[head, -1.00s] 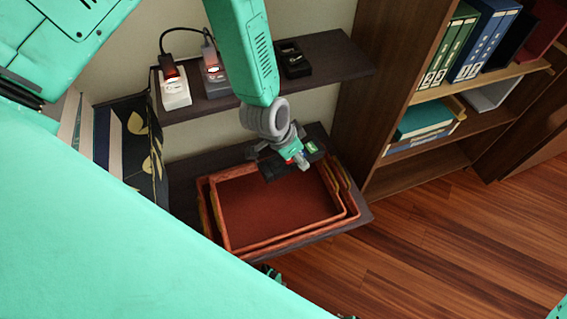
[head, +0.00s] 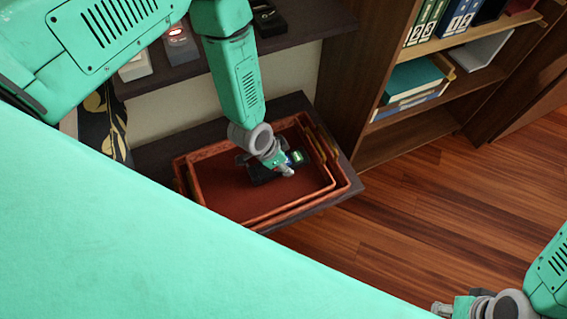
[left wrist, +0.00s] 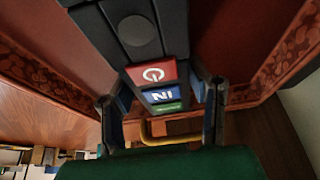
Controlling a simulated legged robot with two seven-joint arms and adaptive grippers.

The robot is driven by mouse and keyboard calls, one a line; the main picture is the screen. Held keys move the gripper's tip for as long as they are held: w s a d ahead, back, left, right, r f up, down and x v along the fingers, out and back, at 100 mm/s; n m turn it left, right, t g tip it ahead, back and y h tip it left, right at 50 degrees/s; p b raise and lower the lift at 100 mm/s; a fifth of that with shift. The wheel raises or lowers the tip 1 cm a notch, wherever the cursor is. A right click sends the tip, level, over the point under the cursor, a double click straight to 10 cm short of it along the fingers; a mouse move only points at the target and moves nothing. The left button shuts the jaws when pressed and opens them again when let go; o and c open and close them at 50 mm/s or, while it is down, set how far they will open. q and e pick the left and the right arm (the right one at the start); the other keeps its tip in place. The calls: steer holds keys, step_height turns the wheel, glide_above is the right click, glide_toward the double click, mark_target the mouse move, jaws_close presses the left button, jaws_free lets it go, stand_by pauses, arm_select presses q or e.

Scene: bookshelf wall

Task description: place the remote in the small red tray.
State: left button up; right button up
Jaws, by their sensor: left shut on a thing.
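The black remote (head: 260,178) is held by my left gripper (head: 284,165). In the left wrist view the remote (left wrist: 137,28) shows a red power button and blue and green buttons, between the two fingers of the left gripper (left wrist: 164,108). The small red tray (head: 225,190) lies below, nested within a slightly larger red tray (head: 185,182). The remote is over the inside of the small tray; whether it touches the floor cannot be told. My right gripper (head: 447,308) is at the bottom right, empty of anything visible, its jaws too small to judge.
The trays stand on a low dark shelf (head: 150,160) against the wall. A higher dark shelf (head: 300,33) above carries small devices. A bookcase (head: 400,130) with binders and books stands to the right. The wooden floor (head: 400,210) in front is clear.

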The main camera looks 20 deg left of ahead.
arm_select(q)
steer(key=shift+f, duration=0.4)
steer(key=shift+r, duration=0.1)
steer(key=o, duration=1.2)
steer(key=shift+o, duration=0.2)
steer(key=p+v, duration=0.4)
steer(key=v, duration=0.7)
steer(key=shift+w, duration=0.1)
steer(key=shift+s+a+r, duration=0.15)
steer(key=shift+s+r, duration=0.1)
steer(key=shift+r, duration=0.2)
